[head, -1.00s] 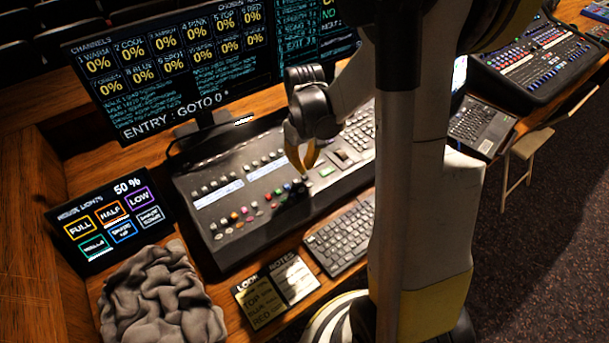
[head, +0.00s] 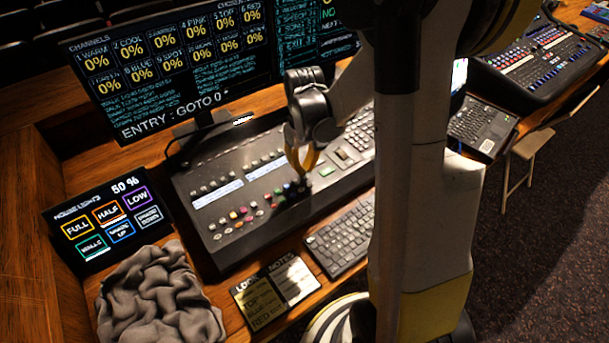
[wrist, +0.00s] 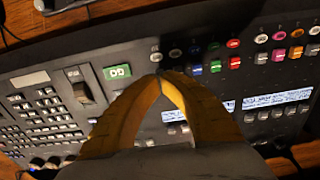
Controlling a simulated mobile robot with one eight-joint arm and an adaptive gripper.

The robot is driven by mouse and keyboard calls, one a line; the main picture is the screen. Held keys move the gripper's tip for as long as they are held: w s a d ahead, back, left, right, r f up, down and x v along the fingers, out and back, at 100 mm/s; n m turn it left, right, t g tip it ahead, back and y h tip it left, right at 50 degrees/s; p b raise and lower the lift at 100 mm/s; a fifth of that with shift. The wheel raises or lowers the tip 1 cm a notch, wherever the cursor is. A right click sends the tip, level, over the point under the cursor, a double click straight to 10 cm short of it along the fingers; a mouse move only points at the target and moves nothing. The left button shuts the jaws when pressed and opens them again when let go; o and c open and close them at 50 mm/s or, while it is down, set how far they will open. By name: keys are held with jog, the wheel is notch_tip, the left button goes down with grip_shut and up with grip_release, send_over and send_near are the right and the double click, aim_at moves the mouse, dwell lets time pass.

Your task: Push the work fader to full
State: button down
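The lighting console (head: 225,215) lies on the desk, with a row of coloured fader caps along it. My gripper (wrist: 160,74) points down at the console. Its two yellow fingers meet at the tips with nothing visible between them. The tips are beside the blue end of the row; contact is unclear. My gripper also shows in the head view (head: 301,172). No label reading "work" is legible, and the fingers hide part of the panel.
A green button (wrist: 117,72) and a larger dark lever (wrist: 82,92) sit left of the fingers in the wrist view. A keyboard (head: 342,238), a notes booklet (head: 275,290), a grey cloth (head: 160,298) and a touch panel (head: 108,223) surround the console. Monitors (head: 170,70) stand behind.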

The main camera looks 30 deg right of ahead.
jog(key=shift+f+b, duration=1)
jog(key=shift+f, duration=0.15)
dwell(0.7)
jog(key=shift+w, duration=1.4)
jog(key=shift+w+a, duration=0.1)
jog(key=shift+w, duration=1.5)
jog(key=shift+r+p, duration=1.5)
jog(key=shift+r, duration=0.95)
jog(key=shift+r, duration=0.1)
